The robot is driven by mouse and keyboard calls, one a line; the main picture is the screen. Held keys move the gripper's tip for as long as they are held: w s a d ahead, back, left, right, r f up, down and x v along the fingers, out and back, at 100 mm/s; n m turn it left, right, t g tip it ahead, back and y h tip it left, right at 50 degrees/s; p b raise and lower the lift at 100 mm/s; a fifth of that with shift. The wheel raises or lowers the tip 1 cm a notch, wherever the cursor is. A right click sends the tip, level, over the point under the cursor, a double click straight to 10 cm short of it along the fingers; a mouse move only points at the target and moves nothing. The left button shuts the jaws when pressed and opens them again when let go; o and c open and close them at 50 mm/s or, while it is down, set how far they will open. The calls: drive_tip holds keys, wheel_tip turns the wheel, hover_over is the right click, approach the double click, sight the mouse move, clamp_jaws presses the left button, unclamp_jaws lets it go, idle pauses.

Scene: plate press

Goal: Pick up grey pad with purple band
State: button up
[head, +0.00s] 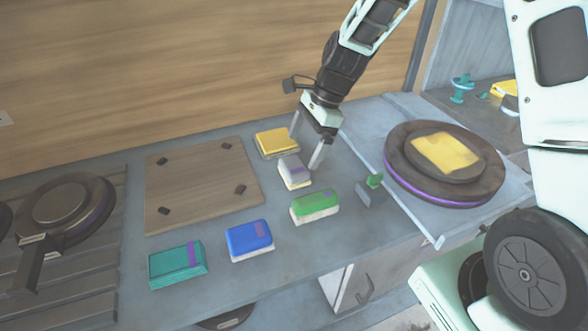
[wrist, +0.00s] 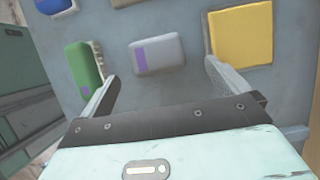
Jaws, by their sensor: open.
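The grey pad with the purple band (head: 294,172) lies on the grey counter, between the yellow pad and the green pad. It also shows in the wrist view (wrist: 162,54), with its purple band on its left part. My gripper (head: 308,154) is open and empty, with its fingers pointing down at the pad. In the wrist view the fingertips of my gripper (wrist: 160,75) are spread on either side of the grey pad, which shows ahead between them. I cannot tell whether a finger touches it.
A yellow pad (head: 277,142) and a green pad (head: 315,206) lie close on either side. A blue pad (head: 249,239) and a teal pad (head: 177,264) lie further left. A wooden board (head: 203,183) and a round press plate (head: 445,165) with a yellow pad on top flank the row.

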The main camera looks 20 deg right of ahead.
sight(294, 164)
drive_tip(key=shift+s+a+p+x, duration=0.1)
drive_tip(key=shift+p+x, duration=0.1)
drive_tip(key=shift+x, duration=1.45)
drive_tip(key=shift+s+a+p+x, duration=0.1)
drive_tip(key=shift+p+x, duration=0.1)
drive_tip(key=shift+x, duration=1.45)
drive_tip(key=shift+r, duration=0.1)
drive_tip(key=c, duration=1.1)
drive_tip(key=shift+r, duration=0.1)
wheel_tip(294, 164, up, 10)
drive_tip(key=shift+f, duration=0.1)
drive_tip(key=o, duration=0.3)
drive_tip(key=shift+c, duration=0.6)
